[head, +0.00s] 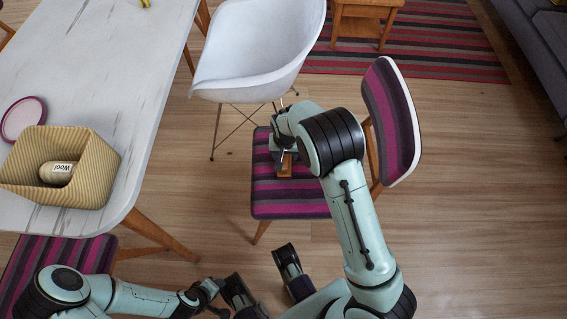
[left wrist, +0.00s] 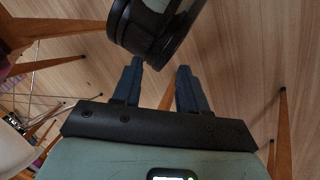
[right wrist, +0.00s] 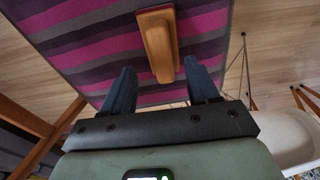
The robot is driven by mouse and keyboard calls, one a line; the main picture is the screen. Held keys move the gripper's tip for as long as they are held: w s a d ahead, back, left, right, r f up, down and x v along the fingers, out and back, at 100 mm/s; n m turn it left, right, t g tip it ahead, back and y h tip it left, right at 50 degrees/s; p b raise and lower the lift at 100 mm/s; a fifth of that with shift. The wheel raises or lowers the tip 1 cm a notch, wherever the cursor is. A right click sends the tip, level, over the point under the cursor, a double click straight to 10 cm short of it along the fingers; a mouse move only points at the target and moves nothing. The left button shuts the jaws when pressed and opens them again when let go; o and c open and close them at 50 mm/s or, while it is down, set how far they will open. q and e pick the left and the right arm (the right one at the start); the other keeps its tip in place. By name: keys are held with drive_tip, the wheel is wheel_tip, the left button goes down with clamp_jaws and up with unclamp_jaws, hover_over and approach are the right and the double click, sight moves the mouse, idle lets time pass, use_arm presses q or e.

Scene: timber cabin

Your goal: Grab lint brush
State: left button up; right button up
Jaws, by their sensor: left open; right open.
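The lint brush shows in the right wrist view as a wooden piece (right wrist: 158,42) with a rounded, wider end, lying on the striped purple seat of a chair (right wrist: 85,50). In the head view a small part of the brush (head: 285,168) shows on the chair seat (head: 285,203), the rest hidden by my right gripper (head: 283,160). In the right wrist view the fingers of my right gripper (right wrist: 162,88) are apart, with the brush's near end ahead between them. My left gripper (left wrist: 158,85) is open and empty, low over the floor.
A white table (head: 110,90) stands at the left with a woven basket (head: 95,165) holding a can labelled Wool (head: 57,172), and a round pink-rimmed item (head: 22,118). A white chair (head: 255,45) stands behind the striped chair.

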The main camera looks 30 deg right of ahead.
sight(284, 158)
drive_tip(key=f+b, duration=0.1)
drive_tip(key=f, duration=0.1)
drive_tip(key=w+f+b, duration=0.1)
drive_tip(key=f, duration=0.2)
drive_tip(key=shift+d+f, duration=0.2)
drive_tip(key=shift+f, duration=0.1)
use_arm(q)
drive_tip(key=shift+t, duration=0.5)
drive_tip(key=w, duration=0.1)
drive_tip(key=w+a+f, duration=0.1)
drive_tip(key=w+f, duration=0.1)
drive_tip(key=shift+w+a+f, duration=0.1)
drive_tip(key=shift+a+f, duration=0.05)
drive_tip(key=shift+a, duration=0.15)
use_arm(e)
drive_tip(key=shift+r, duration=0.1)
drive_tip(key=shift+c, duration=0.3)
drive_tip(key=c, duration=1)
drive_tip(key=shift+r, duration=0.1)
